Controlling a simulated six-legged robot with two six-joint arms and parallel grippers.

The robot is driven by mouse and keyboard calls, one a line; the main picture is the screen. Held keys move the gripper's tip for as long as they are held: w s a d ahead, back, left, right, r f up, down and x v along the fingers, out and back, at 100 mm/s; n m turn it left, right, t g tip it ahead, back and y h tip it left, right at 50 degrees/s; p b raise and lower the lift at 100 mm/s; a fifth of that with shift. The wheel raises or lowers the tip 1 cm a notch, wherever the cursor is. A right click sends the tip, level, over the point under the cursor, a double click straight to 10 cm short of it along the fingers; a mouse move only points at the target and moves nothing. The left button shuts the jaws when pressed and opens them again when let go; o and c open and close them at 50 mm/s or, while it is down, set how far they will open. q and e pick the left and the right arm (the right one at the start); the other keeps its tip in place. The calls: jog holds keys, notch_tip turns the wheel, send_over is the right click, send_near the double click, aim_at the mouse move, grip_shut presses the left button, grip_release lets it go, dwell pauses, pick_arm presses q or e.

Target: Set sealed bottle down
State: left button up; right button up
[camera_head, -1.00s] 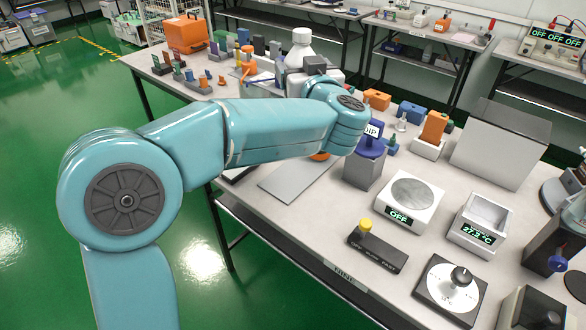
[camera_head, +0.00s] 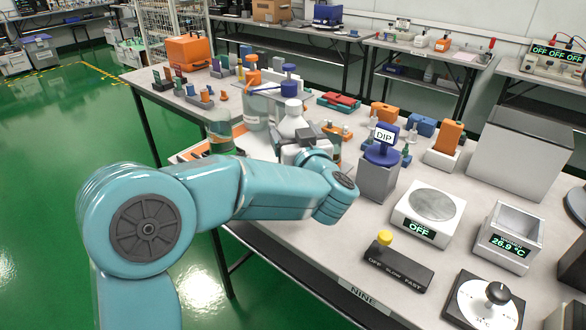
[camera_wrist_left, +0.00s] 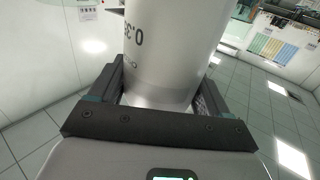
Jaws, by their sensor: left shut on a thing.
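The white bottle with a white cap (camera_head: 292,122) is upright in the middle of the head view. My left gripper (camera_head: 302,146) is shut around its lower body. In the left wrist view the pale bottle wall (camera_wrist_left: 175,45), with dark print, fills the space between the dark jaws (camera_wrist_left: 157,90). The bottle's base is hidden behind my gripper and arm, so I cannot tell whether it touches the table (camera_head: 405,262). My right gripper is not in view.
Bottles with orange (camera_head: 253,80) and blue (camera_head: 289,72) caps stand close behind the held bottle. A greenish jar (camera_head: 219,132) is to its left.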

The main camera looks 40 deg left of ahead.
pick_arm(q)
notch_tip(320, 180, down, 7)
jog(key=shift+r+b, duration=0.15)
jog(key=shift+b, duration=0.85)
jog(key=shift+f, duration=0.25)
jog(key=o, duration=1.4)
jog(key=shift+r, duration=0.15)
jog(key=shift+s+d, duration=0.2)
jog(key=p+v, duration=0.1)
jog(key=v, duration=1)
jog(key=shift+s+d, duration=0.1)
jog(key=shift+s, duration=0.15)
